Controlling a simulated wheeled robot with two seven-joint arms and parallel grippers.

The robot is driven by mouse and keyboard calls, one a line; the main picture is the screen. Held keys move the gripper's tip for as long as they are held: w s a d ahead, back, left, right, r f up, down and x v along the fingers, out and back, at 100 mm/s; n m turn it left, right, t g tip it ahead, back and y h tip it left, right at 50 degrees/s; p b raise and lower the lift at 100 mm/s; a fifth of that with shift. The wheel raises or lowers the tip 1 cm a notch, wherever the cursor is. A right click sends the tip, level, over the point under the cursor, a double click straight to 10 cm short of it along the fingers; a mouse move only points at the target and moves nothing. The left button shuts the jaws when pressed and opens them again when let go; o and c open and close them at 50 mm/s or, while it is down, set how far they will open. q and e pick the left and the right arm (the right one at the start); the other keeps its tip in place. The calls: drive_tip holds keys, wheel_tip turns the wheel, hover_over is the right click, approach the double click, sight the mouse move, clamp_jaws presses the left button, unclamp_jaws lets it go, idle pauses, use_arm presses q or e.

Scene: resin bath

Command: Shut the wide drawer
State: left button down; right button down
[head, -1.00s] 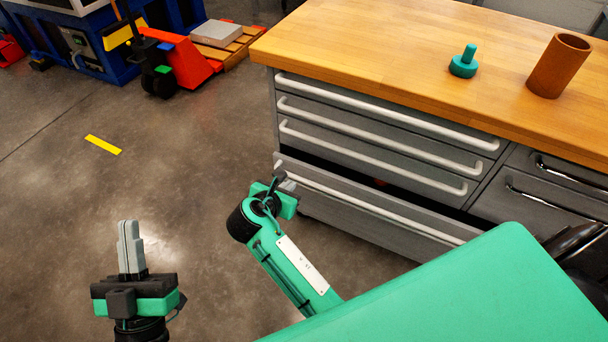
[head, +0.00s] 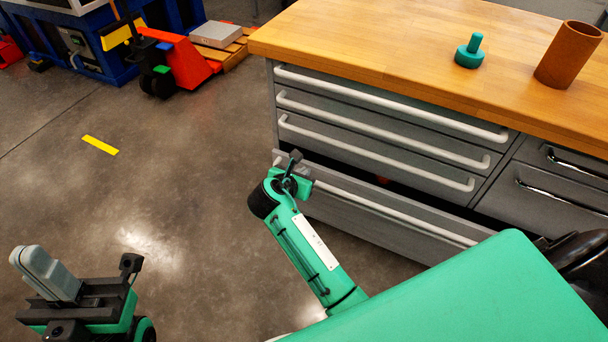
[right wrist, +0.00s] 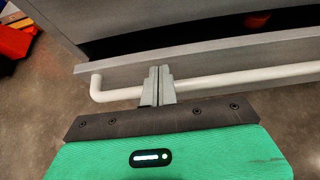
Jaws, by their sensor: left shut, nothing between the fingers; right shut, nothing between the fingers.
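The wide drawer (head: 400,222) is the lowest one in the grey cabinet, with a long white bar handle. It stands partly out, with a dark gap behind its front. My right gripper (head: 305,178) is at the drawer's left end in the head view, its fingers partly hidden by the wrist. In the right wrist view the shut fingers (right wrist: 160,76) overlap the white handle (right wrist: 215,83) near its left end, with nothing between them. I cannot tell whether they touch the drawer front. My left gripper (head: 28,262) is shut and empty over the floor at lower left.
Above the drawer are several shut drawers with white handles. The wooden worktop (head: 400,60) carries a teal knobbed piece (head: 470,52) and a brown cylinder (head: 568,55). An orange pallet truck (head: 182,62) stands at back left.

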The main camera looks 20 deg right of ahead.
drive_tip(key=shift+w+d+f, duration=0.2)
drive_tip(key=shift+w+d, duration=0.1)
